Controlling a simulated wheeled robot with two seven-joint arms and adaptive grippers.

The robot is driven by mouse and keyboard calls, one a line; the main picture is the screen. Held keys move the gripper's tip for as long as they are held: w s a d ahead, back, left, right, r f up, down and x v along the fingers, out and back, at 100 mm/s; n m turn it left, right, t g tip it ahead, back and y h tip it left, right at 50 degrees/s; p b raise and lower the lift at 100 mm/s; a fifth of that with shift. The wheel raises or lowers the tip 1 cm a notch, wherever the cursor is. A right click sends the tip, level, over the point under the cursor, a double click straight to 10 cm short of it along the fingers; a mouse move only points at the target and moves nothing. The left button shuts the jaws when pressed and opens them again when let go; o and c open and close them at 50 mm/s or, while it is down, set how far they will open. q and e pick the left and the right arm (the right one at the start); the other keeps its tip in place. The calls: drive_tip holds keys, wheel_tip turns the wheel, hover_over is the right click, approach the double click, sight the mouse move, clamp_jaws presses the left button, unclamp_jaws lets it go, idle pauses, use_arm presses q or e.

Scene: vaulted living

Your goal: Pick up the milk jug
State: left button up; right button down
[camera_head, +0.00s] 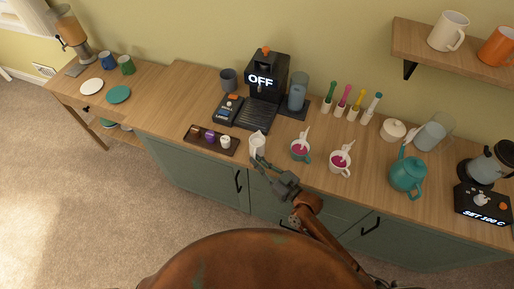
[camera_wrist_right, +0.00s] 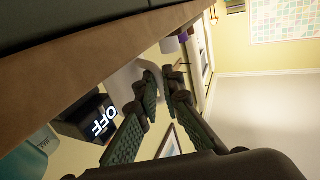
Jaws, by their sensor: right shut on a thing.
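The milk jug (camera_head: 257,139) is a small white jug at the front edge of the wooden counter, in front of the coffee machine. My right gripper (camera_head: 259,160) reaches it from the front and is shut on it. In the right wrist view, the pale jug (camera_wrist_right: 124,82) shows beyond the fingertips of the right gripper (camera_wrist_right: 160,84), which partly cover it. I cannot tell whether its base touches the counter. My left gripper is not in view.
The coffee machine (camera_head: 265,80) reading "OFF" stands behind the jug. A dark tray (camera_head: 190,136) with small cups is left of it. A shelf (camera_head: 460,60) overhangs the right side.

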drive_tip(key=shift+r, duration=0.15)
idle(0.4)
drive_tip(key=shift+r, duration=0.2)
drive_tip(key=r, duration=0.1)
drive_tip(key=r+p, duration=0.1)
drive_tip(key=r, duration=0.1)
drive_tip(key=shift+s+r, duration=0.15)
drive_tip(key=shift+s, duration=0.1)
drive_tip(key=s+r+p, duration=0.3)
drive_tip(key=s+r, duration=0.6)
drive_tip(key=s, duration=0.4)
drive_tip(key=shift+s, duration=0.3)
drive_tip(key=shift+r, duration=0.1)
